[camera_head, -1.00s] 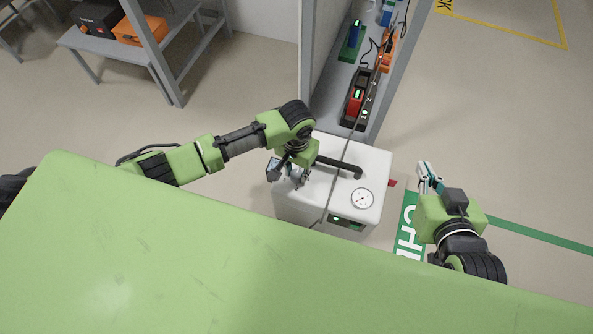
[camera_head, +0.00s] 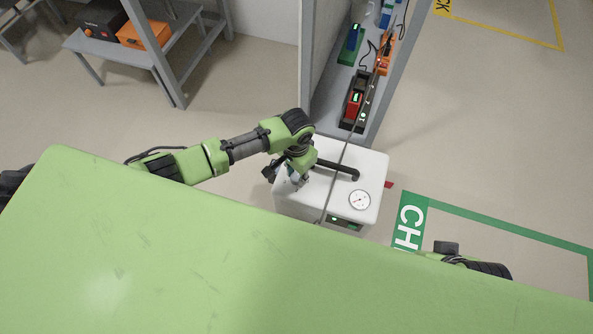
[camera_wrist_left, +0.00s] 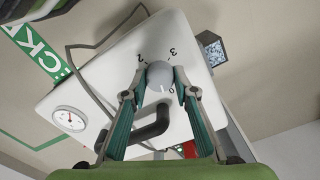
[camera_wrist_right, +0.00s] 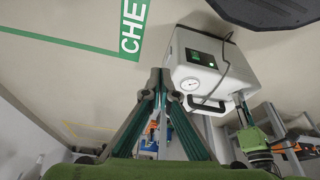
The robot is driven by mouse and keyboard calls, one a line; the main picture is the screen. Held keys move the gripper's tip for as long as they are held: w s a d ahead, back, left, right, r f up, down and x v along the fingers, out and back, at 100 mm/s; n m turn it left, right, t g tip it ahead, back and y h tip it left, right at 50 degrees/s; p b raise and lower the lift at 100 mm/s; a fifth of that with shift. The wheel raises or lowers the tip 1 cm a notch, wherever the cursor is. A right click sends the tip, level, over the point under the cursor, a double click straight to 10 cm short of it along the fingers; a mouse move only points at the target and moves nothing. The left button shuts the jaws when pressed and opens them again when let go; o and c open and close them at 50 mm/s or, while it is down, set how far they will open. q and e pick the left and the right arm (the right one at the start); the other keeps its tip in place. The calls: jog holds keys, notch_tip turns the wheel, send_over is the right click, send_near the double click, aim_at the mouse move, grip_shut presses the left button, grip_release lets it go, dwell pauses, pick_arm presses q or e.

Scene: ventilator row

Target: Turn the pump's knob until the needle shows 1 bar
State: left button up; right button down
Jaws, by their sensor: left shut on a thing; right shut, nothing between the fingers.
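The white pump (camera_head: 330,160) stands on the floor with a black handle on top and a round gauge (camera_head: 360,200). The gauge also shows in the left wrist view (camera_wrist_left: 70,118) and the right wrist view (camera_wrist_right: 190,84); its needle is too small to read surely. The pump's grey round knob (camera_wrist_left: 159,73) has printed numbers around it, 2 and 3 clearest. My left gripper (camera_wrist_left: 158,84) is shut on the knob, one finger on each side. It reaches down over the pump's left side in the head view (camera_head: 298,182). My right gripper (camera_wrist_right: 160,74) is shut and empty, apart from the pump.
A grey shelf (camera_head: 373,115) with several devices stands behind the pump. A cable (camera_head: 343,160) runs across the pump's top. My green body hides the near floor and most of my right arm. Open floor lies right of the pump.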

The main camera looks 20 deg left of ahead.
aim_at(297, 177)
pick_arm(q)
jog(key=shift+r+m+p, duration=0.1)
jog(key=shift+m+p, duration=0.45)
jog(key=shift+m, duration=0.05)
jog(key=shift+m+p, duration=0.5)
jog(key=shift+m, duration=0.3)
pick_arm(e)
jog(key=shift+x, duration=1.8)
jog(key=shift+w+a, duration=0.1)
pick_arm(q)
jog(key=o, duration=1.1)
notch_tip(297, 177, up, 12)
jog(key=shift+f, duration=0.1)
jog(key=shift+s, duration=0.1)
